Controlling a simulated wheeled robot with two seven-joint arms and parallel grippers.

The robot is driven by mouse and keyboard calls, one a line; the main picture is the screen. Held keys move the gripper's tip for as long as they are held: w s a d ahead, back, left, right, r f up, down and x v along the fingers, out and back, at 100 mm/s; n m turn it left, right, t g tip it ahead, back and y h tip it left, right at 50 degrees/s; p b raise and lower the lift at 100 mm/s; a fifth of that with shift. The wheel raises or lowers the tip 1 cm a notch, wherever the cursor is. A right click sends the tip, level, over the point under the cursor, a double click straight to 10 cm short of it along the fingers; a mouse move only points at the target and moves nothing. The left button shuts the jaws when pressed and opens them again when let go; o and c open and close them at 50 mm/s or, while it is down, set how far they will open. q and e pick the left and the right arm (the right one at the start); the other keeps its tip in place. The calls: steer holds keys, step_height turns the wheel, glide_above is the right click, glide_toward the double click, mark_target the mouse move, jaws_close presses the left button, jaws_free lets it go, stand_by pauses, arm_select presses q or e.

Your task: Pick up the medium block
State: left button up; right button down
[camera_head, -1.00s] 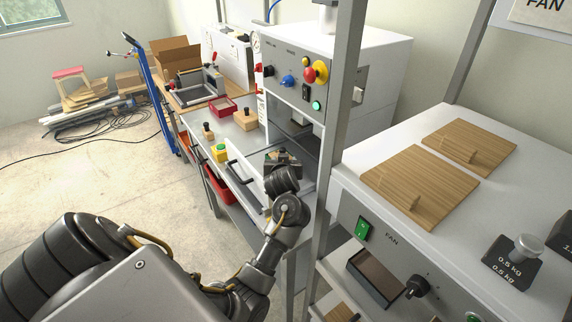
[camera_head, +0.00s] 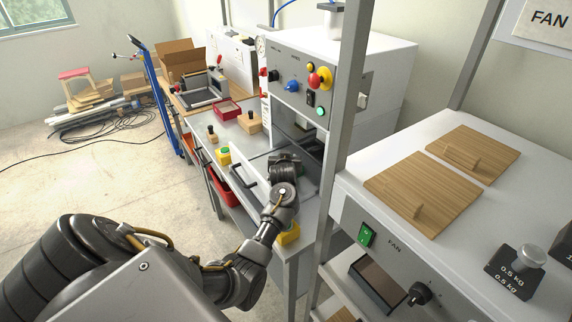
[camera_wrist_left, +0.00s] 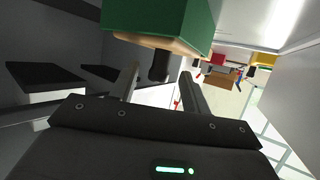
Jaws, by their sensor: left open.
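In the left wrist view a block with a green part, a thin wooden layer and a black knob (camera_wrist_left: 162,24) fills the top. Its size class cannot be told. My left gripper (camera_wrist_left: 160,76) is open, with a finger on each side of the knob and no clear contact. In the head view my left gripper (camera_head: 286,160) is at the front opening of the white machine; its fingers and that block are hidden there. A wooden block with a knob (camera_head: 249,124) and a smaller one (camera_head: 212,135) stand on the bench to the left. My right gripper is out of view.
The white machine (camera_head: 340,78) and a grey upright post (camera_head: 342,120) stand close to my left arm. A red tray (camera_head: 227,111) and a yellow box with a green button (camera_head: 223,155) are on the bench. A fan cabinet (camera_head: 365,158) stands at right.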

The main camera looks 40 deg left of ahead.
arm_select(q)
steer(key=shift+w+a+f, duration=0.2)
steer(key=shift+w+a, duration=0.05)
steer(key=shift+w, duration=0.05)
jaws_close()
stand_by(0.4)
steer(key=shift+r, duration=0.15)
